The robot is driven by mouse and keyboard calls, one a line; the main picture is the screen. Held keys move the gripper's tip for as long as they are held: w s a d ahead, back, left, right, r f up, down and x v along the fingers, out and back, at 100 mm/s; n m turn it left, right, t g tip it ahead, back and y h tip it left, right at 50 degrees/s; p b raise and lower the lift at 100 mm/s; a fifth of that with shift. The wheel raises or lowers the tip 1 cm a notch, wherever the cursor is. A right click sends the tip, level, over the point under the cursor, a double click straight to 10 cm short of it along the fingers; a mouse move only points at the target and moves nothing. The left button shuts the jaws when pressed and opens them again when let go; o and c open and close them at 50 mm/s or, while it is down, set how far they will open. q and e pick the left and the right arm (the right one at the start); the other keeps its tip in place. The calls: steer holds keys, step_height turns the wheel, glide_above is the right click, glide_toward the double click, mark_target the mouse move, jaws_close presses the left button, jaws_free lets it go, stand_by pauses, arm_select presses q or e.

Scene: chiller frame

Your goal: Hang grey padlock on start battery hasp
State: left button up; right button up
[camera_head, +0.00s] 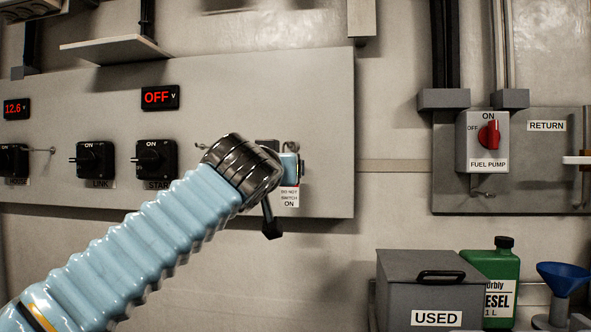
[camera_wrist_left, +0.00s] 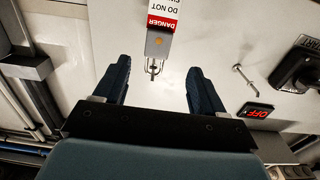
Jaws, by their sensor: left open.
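The grey padlock (camera_wrist_left: 158,44) hangs on the panel with its shackle (camera_wrist_left: 153,68) up and a red-and-white danger tag (camera_wrist_left: 163,17) below it. In the head view, my wrist mostly hides it and the tag (camera_head: 289,197) shows. My left gripper (camera_wrist_left: 159,67) is open, its blue fingers on either side of the shackle in the picture, with no contact seen. In the head view the gripper (camera_head: 288,165) is partly hidden behind the dark wrist. The START switch (camera_head: 156,160) reads ON at its top; a thin metal bar, seen in the wrist view (camera_wrist_left: 245,80), sticks out beside it. My right gripper is not in view.
Left of START are the LINK switch (camera_head: 95,160) and another switch (camera_head: 13,160). An OFF display (camera_head: 159,97) sits above START. At right are a fuel pump box (camera_head: 482,141), a grey USED bin (camera_head: 400,290), a green diesel bottle (camera_head: 503,270) and a blue funnel (camera_head: 563,276).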

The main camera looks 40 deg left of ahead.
arm_select(q)
steer(key=p+x, duration=0.3)
steer(key=x, duration=0.8)
steer(key=shift+d, duration=0.2)
steer(key=shift+w, duration=0.15)
steer(key=c, duration=1.2)
steer(key=shift+o, duration=0.2)
steer(key=shift+r+p, duration=0.1)
steer(key=shift+p, duration=0.2)
steer(key=r+b+v, duration=0.1)
steer(key=b+v, duration=0.3)
steer(key=v, duration=1.4)
steer(key=shift+r, duration=0.25)
